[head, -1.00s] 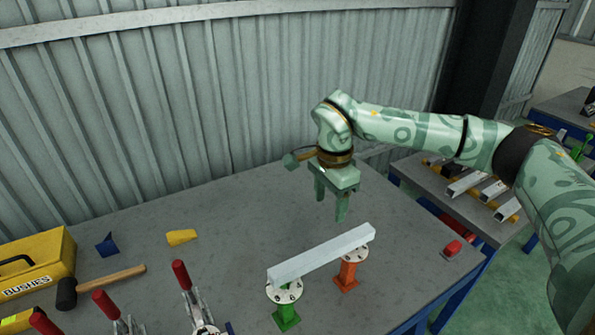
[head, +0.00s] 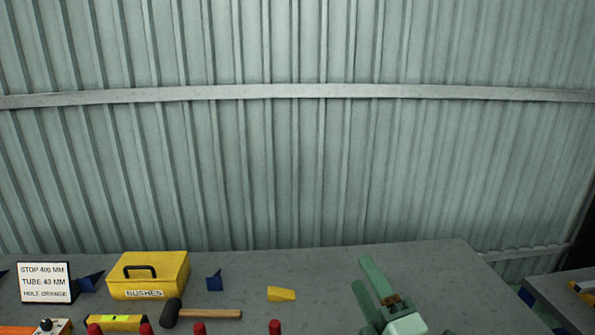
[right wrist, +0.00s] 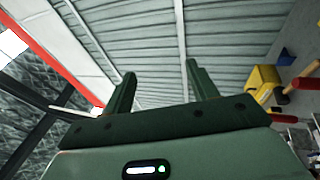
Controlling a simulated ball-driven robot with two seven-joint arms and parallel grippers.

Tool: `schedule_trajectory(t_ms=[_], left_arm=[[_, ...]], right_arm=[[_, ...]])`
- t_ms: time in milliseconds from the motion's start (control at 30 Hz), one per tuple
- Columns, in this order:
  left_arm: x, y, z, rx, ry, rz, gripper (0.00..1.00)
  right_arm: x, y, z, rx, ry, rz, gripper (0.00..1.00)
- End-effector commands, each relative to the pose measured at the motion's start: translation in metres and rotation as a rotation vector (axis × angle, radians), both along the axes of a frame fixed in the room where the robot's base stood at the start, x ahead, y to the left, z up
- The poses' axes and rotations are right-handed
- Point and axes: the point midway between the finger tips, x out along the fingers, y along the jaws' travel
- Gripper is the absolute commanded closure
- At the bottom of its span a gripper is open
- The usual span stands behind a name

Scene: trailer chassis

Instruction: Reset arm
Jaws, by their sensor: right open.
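My right gripper (head: 378,284) shows at the bottom of the head view, to the right of the middle, in front of the grey workbench top. Its two green fingers point up and are apart, with nothing between them. In the right wrist view the same fingers (right wrist: 160,88) stand apart and empty, facing the corrugated wall and the roof area. The rest of the right arm is below the edge of the head view. My left gripper is not in view.
On the grey bench (head: 330,265) stand a yellow BUSHES box (head: 165,270), a sign (head: 44,283), a mallet (head: 210,314), a yellow wedge (head: 281,294) and a blue piece (head: 214,282). Red handles (head: 199,328) line the bottom edge. A corrugated wall (head: 300,180) rises behind.

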Motion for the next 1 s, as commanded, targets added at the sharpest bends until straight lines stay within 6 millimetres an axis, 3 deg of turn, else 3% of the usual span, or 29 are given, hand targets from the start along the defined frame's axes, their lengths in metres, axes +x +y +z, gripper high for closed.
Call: schedule_trajectory(t_ms=[33,100,200,300,500,567,600,767,867,1000], left_arm=[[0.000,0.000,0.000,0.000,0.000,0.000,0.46],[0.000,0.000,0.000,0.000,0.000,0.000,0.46],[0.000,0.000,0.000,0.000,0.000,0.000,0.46],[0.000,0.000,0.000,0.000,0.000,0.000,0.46],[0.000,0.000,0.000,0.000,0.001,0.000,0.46],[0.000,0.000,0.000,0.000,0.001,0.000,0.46],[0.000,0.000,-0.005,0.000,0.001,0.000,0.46],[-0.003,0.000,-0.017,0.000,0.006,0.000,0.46],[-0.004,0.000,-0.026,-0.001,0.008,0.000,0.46],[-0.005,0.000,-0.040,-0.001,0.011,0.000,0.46]], right_arm=[[-0.005,-0.034,-0.031,0.130,0.169,-0.124,0.42],[-0.018,-0.075,-0.072,0.271,0.369,-0.283,0.42],[-0.049,-0.117,-0.122,0.406,0.592,-0.466,0.42],[-0.084,-0.145,-0.160,0.492,0.761,-0.615,0.42],[-0.162,-0.182,-0.212,0.594,1.030,-0.865,0.42],[-0.187,-0.191,-0.222,0.612,1.102,-0.939,0.42],[-0.179,-0.185,-0.247,0.614,1.122,-0.921,0.42],[-0.174,-0.170,-0.329,0.635,1.217,-0.892,0.42],[-0.179,-0.161,-0.386,0.658,1.285,-0.878,0.42],[-0.199,-0.148,-0.478,0.707,1.396,-0.868,0.42]])
